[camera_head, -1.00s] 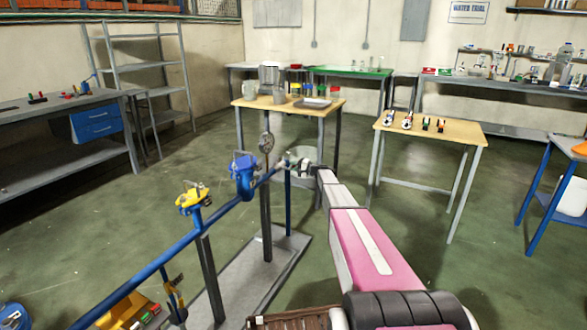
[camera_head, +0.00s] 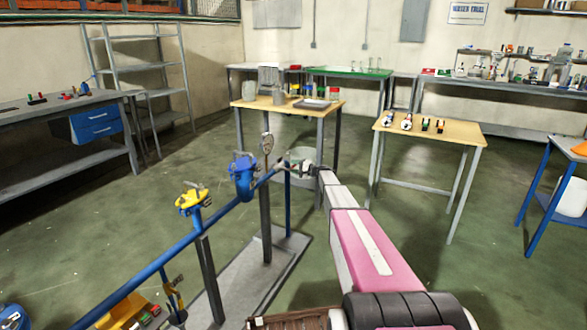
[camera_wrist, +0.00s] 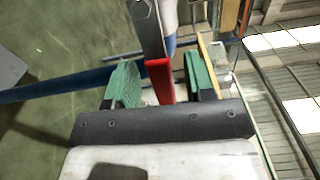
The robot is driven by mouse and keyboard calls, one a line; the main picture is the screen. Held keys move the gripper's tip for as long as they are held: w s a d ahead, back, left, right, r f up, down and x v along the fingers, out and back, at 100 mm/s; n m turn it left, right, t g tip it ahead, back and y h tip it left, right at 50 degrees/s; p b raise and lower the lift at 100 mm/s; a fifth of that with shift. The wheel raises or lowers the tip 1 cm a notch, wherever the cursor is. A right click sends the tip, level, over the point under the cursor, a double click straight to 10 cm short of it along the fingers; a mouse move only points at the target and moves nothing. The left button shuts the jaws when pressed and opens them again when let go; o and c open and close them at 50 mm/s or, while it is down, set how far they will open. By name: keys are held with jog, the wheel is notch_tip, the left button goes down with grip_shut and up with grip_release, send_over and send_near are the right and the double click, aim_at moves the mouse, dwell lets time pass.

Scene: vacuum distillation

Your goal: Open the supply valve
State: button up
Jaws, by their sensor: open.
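In the wrist view a flat metal lever with a red grip (camera_wrist: 161,82) reaches down between the two green finger pads of my gripper (camera_wrist: 157,77). The pads stand apart, with visible space on both sides of the red grip; the gripper is open around it. The lever's metal part (camera_wrist: 147,28) runs up out of the picture, so its valve body is not shown. In the head view my gripper (camera_head: 299,168) is at the far end of the blue pipe (camera_head: 160,262). The lever is too small to make out there.
A yellow fitting (camera_head: 192,199) and a blue fitting (camera_head: 242,178) sit on the pipe, with a round gauge (camera_head: 267,144) beyond. A wooden table (camera_head: 290,106) stands behind, another table (camera_head: 430,131) to the right. Green floor (camera_head: 400,185) is open between them.

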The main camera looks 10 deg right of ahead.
jog(key=v, duration=1)
